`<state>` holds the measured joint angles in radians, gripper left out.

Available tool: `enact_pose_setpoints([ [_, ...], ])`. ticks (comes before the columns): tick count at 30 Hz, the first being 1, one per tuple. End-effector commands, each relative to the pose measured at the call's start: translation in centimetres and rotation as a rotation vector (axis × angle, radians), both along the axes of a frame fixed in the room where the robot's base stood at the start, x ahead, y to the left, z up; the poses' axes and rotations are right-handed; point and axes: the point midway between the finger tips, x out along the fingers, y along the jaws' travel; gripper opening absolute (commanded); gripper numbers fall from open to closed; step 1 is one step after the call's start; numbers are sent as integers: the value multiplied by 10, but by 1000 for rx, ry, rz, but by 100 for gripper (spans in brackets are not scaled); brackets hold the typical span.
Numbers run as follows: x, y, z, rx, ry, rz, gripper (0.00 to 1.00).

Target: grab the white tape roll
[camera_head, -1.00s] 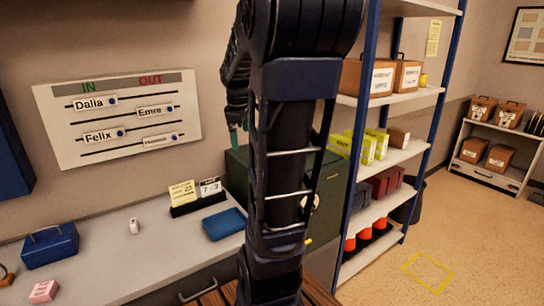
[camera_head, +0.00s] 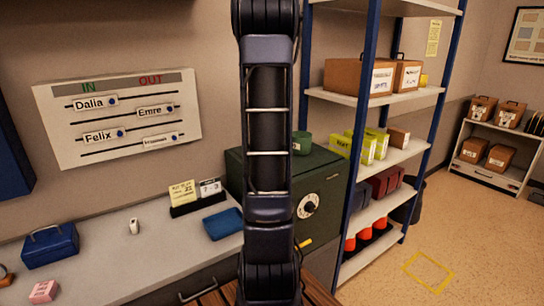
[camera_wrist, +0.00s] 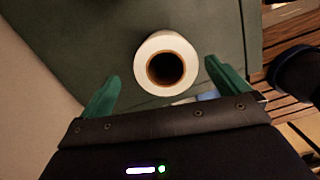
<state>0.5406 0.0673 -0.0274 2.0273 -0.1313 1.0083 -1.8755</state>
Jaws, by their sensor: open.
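The white tape roll (camera_wrist: 145,62) shows in the wrist view with its brown core facing my camera, against the dark green top of the safe (camera_wrist: 75,30). My gripper (camera_wrist: 161,70) is open, with one green finger on each side of the roll and a gap on both sides. The roll appears slightly beyond the fingertips; I cannot tell the height between them.
The blue shelf rack (camera_head: 362,130) rises close on the right. The desk (camera_head: 130,262) on the left holds a blue tray (camera_head: 223,223), a calendar stand (camera_head: 198,203) and a blue box (camera_head: 50,245).

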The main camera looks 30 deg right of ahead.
Motion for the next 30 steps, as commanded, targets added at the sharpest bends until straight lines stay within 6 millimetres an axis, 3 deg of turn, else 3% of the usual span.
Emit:
enact_pose_setpoints([
  [11,-3,0,-31,1,1,0,100],
  [21,-7,0,-71,0,1,-1,100],
  [30,-7,0,-74,0,-1,-1,100],
])
